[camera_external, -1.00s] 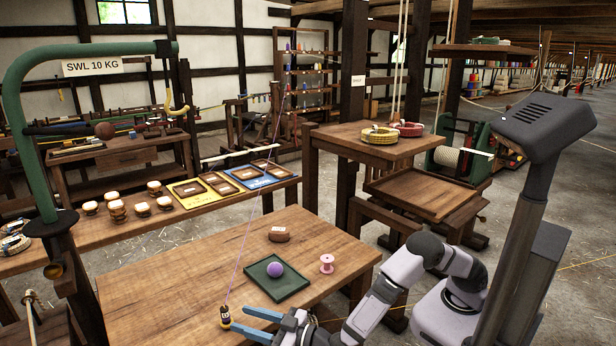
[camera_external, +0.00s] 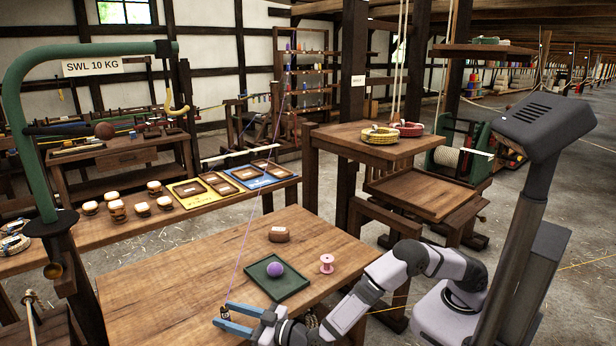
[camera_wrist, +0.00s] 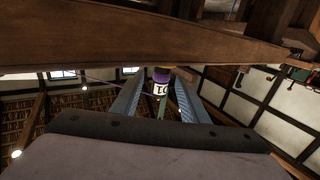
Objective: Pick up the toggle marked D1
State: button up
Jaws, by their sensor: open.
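A small toggle (camera_external: 225,314) with a white label hangs at the lower end of a thin purple line (camera_external: 246,235), near the table's front edge. In the wrist view, the toggle (camera_wrist: 161,86) shows a purple band and dark marks on the label; they seem upside down and I cannot read them surely as D1. My gripper (camera_external: 221,313) is open, with its blue fingers on either side of the toggle in both views. I cannot tell whether either finger touches it.
The wooden table (camera_external: 165,285) carries a dark green tray (camera_external: 290,287) with a purple ball (camera_external: 274,269), a pink spool (camera_external: 326,263) and a brown block (camera_external: 279,234). The line rises steeply above the table. A green hook stand (camera_external: 25,130) is at the left.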

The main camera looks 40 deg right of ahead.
aim_at(224, 309)
jog(key=shift+x, duration=0.8)
grip_shut()
notch_tip(224, 309, up, 10)
jog(key=shift+r+p, duration=0.1)
jog(key=shift+p, duration=0.5)
